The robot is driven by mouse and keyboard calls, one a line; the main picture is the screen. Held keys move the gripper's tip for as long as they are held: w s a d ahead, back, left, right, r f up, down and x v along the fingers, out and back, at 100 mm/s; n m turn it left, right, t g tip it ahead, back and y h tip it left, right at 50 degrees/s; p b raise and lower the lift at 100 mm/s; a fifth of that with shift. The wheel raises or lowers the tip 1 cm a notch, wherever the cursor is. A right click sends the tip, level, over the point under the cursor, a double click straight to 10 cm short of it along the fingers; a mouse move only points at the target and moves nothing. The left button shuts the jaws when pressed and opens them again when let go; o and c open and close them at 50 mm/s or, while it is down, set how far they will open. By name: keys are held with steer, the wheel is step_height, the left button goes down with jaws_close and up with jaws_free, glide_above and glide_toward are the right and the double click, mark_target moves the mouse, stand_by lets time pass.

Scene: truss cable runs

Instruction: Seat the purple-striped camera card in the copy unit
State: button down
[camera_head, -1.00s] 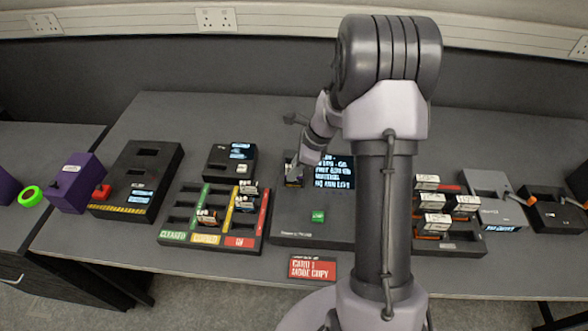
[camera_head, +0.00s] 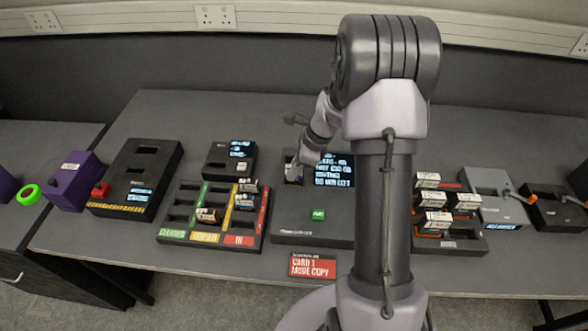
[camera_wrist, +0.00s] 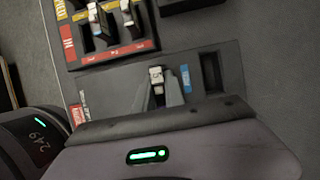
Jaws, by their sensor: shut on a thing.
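The copy unit (camera_head: 285,233) is the dark box in the middle of the bench, with a lit text screen (camera_head: 335,172) and a green button (camera_head: 318,214). My gripper (camera_head: 293,172) is over its upper left slot area, partly hidden by my wrist. In the wrist view my gripper (camera_wrist: 160,92) is shut on a card (camera_wrist: 156,75) with a pale label.
A sorting tray (camera_head: 168,222) with coloured lanes and several cards stands left of the copy unit. Another rack (camera_head: 465,245) with several cards is on the right. A red sign (camera_head: 312,267) lies at the front edge.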

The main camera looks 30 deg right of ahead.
steer(key=shift+f+b, duration=0.45)
steer(key=shift+f, duration=0.3)
stand_by(0.5)
steer(key=c, duration=1)
jaws_free()
step_height(320, 180, up, 8)
steer(key=p, duration=0.6)
steer(key=shift+f, duration=0.2)
